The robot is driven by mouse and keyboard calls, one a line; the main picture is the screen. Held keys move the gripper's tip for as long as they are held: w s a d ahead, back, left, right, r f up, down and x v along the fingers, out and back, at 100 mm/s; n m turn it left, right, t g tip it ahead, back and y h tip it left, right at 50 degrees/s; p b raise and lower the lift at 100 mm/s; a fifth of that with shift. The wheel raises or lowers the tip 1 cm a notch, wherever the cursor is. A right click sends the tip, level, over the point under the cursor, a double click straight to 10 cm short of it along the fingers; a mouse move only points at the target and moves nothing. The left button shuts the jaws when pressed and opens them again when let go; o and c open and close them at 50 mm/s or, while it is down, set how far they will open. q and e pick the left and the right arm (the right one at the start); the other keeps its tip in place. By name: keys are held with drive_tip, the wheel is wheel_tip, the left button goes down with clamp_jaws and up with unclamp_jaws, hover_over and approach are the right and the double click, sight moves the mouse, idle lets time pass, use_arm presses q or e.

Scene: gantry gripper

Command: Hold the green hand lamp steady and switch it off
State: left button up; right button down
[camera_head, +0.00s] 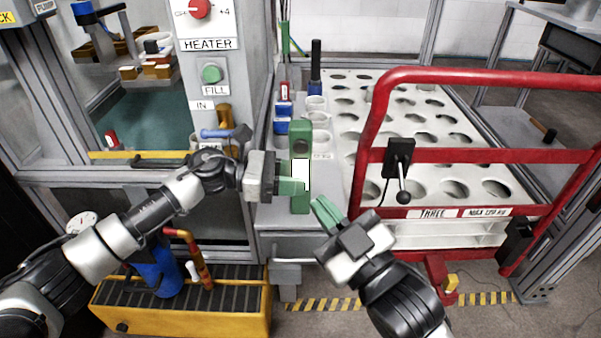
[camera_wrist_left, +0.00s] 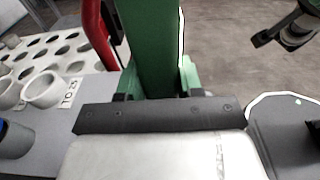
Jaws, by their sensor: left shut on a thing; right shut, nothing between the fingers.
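The green hand lamp (camera_head: 301,132) stands upright in the middle of the head view, with a bright white panel and a dark round spot above it. My left gripper (camera_head: 292,179) is shut on the lamp from the left, at the height of the white panel. In the left wrist view, green (camera_wrist_left: 150,45) fills the space just beyond the gripper's dark mount; lamp and finger are hard to tell apart there. My right gripper (camera_head: 325,212) is shut and empty, just right of the lamp's lower end. I cannot tell whether its tips touch the lamp. No switch is clearly visible.
A red rail frame (camera_head: 460,80) with a black lever box (camera_head: 398,160) stands close on the right, before a pale tray of round holes (camera_head: 440,105). White cups (camera_head: 317,118) and blue items (camera_head: 282,118) stand behind the lamp. A heater panel (camera_head: 208,60) rises at left.

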sight(304, 158)
drive_tip(key=shift+w+a+r+n+g+y, duration=0.3)
drive_tip(key=shift+w+a+r+n, duration=0.2)
drive_tip(key=shift+w, duration=0.9)
drive_tip(key=shift+w+a+r+n+g+y, duration=0.15)
drive_tip(key=shift+w+a+r+n+y, duration=0.35)
drive_tip(key=shift+w, duration=0.85)
drive_tip(key=shift+w+a+r+n+g+y, duration=0.3)
drive_tip(key=shift+w+a+n, duration=0.25)
drive_tip(key=shift+w, duration=0.85)
drive_tip(key=shift+w+d, duration=0.1)
drive_tip(key=shift+w, duration=0.35)
drive_tip(key=shift+s, duration=0.45)
drive_tip(key=s, duration=0.6)
